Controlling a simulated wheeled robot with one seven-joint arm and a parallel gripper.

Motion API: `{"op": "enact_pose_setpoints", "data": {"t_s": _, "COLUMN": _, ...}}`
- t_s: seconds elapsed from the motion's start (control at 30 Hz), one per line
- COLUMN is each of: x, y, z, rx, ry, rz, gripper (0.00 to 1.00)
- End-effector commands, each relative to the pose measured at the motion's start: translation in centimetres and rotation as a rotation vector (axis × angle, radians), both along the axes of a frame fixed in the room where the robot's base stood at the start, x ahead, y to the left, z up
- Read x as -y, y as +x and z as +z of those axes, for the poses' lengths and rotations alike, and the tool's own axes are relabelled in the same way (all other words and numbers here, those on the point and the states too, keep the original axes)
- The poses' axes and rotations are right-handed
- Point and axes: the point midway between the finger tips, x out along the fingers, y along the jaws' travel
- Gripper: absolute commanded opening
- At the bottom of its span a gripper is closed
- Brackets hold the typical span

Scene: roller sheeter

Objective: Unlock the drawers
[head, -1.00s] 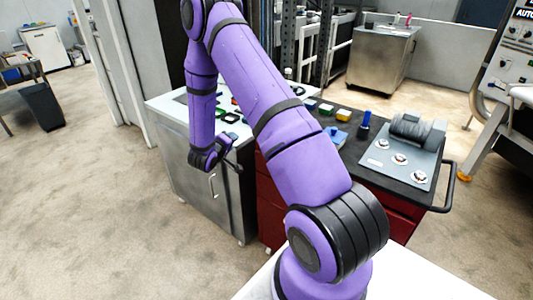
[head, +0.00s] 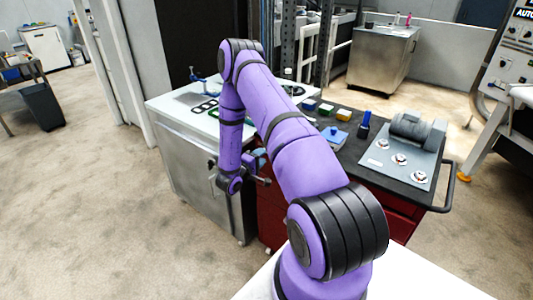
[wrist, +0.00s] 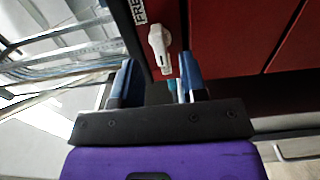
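The red drawer cabinet (head: 400,215) stands under a dark worktop, right of the steel cabinet. In the wrist view its red drawer fronts (wrist: 230,35) fill the upper right. A white key-like lever (wrist: 160,46) sticks out of the red face beside a vertical seam. My gripper (wrist: 157,82) is open, its two blue fingers apart. The lever lies just beyond the fingertips, in line with the gap. I see no contact. In the head view my gripper (head: 262,168) is low at the cabinet's left end, and the lever is hidden.
The steel cabinet (head: 205,190) stands close on the left of my gripper. The worktop (head: 345,160) holds coloured blocks, a blue-handled tool and a grey machine (head: 418,131) on a plate. A black side handle (head: 448,190) sticks out at right.

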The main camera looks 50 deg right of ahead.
Motion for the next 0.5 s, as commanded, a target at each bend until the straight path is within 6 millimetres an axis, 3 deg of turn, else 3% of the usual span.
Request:
{"op": "enact_pose_setpoints", "data": {"t_s": 0.2, "x": 3.0, "y": 0.2, "z": 0.0, "rx": 0.002, "ry": 0.001, "rz": -0.002, "gripper": 0.39}}
{"op": "enact_pose_setpoints", "data": {"t_s": 0.5, "x": 4.1, "y": 0.4, "z": 0.0, "rx": 0.001, "ry": 0.0, "rz": 0.001, "gripper": 0.39}}
